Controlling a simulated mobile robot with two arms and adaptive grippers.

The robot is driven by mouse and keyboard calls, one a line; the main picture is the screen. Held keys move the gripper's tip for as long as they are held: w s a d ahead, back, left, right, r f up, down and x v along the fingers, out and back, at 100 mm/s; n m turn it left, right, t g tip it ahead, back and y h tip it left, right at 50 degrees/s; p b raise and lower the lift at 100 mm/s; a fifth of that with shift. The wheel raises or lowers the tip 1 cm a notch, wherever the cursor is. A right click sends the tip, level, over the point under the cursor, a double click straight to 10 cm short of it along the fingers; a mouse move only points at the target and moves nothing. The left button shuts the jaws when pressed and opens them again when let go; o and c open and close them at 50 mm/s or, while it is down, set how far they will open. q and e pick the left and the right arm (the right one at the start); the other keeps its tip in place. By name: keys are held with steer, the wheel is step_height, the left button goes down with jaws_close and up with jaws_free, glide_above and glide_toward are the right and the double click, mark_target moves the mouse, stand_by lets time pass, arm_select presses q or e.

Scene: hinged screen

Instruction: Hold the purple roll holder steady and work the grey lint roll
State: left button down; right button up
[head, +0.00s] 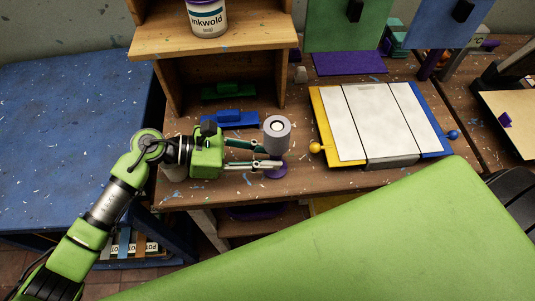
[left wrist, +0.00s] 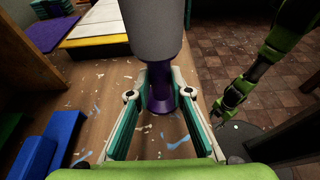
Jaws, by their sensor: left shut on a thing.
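The purple roll holder (left wrist: 160,97) stands upright on the wooden bench, its round purple foot (head: 277,172) showing below my gripper in the head view. The grey lint roll (head: 277,134) sits on top of it, a cylinder with a pale round end; its lower part (left wrist: 154,28) fills the top of the left wrist view. My left gripper (head: 268,154) is shut on the holder's stem just below the roll, one finger on each side (left wrist: 162,76). A green arm of mine hangs at the right of the left wrist view; its gripper's state is too small to read.
A three-panel white screen (head: 372,112) with yellow and blue ends and ball knobs lies right of the roll. A blue block (head: 230,120) and a green one (head: 228,92) lie behind my gripper, under a wooden shelf (head: 215,38). The bench's front edge is close.

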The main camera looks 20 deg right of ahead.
stand_by(0.5)
steer(key=shift+f+b, duration=0.35)
stand_by(0.4)
steer(key=shift+o, duration=0.4)
